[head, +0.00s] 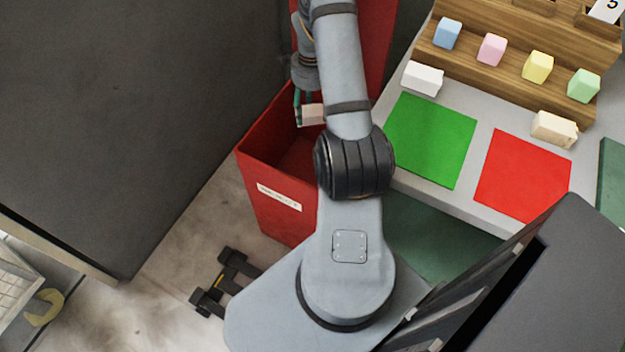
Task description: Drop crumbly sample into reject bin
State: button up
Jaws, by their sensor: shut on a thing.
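My gripper (298,104) is above the red bin (262,190), near the bin's rim. It is shut on a pale, whitish block (312,115), the sample, which hangs over the bin's opening. My arm hides part of the block and much of the bin. The bin has a white label on its front wall, too small to read. The bin's inside is dark where it shows, and its floor is mostly hidden.
The grey table on the right holds a green mat (430,140), a red mat (523,175), a white block (423,78) and a cream block (554,129). A wooden stepped rack (500,72) holds blue, pink, yellow and green blocks. A dark panel (130,110) stands left of the bin.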

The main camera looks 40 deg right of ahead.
jog(key=shift+f+b, duration=0.6)
jog(key=shift+f, duration=0.85)
jog(key=o, duration=1)
jog(key=shift+o, duration=0.2)
